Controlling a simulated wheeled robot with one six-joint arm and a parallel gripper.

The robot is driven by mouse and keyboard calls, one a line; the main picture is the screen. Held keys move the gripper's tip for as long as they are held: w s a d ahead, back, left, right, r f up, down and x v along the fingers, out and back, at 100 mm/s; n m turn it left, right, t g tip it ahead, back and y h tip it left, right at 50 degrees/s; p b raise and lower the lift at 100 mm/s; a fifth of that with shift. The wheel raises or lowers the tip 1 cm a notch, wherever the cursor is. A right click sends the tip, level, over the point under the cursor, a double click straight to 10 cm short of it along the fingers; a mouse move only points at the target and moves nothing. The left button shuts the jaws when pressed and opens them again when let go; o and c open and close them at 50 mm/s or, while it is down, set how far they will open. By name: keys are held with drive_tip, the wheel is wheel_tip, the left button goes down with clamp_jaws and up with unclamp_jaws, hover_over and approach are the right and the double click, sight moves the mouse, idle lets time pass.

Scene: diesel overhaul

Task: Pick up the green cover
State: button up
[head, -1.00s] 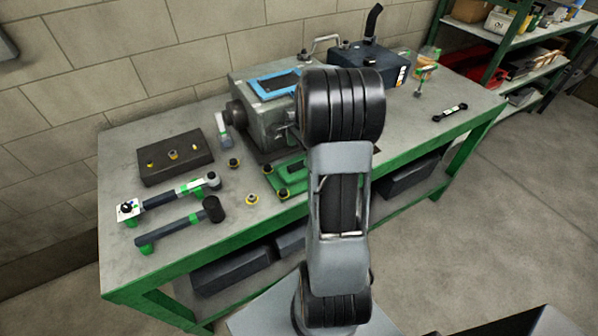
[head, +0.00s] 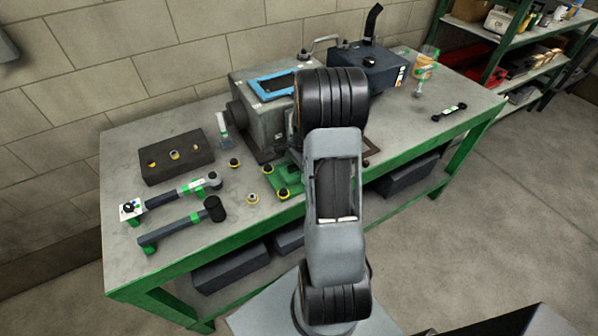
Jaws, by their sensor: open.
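The green cover (head: 287,187) lies flat on the workbench near its front edge, just in front of the grey engine block. Yellow-ringed dark pieces sit at its left corners. Its right part is hidden behind my arm. My gripper does not show; my arm's links rise through the middle of the head view and block what lies behind them.
The grey engine block (head: 262,117) with a blue-framed opening stands behind the cover. A dark tray (head: 178,160), a torque wrench (head: 180,191) and a mallet (head: 180,228) lie to the left. A dark blue box (head: 370,72) stands at the back. The bench's right front is mostly clear.

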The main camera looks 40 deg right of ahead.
drive_tip(key=c, duration=1.1)
drive_tip(key=shift+r, duration=0.1)
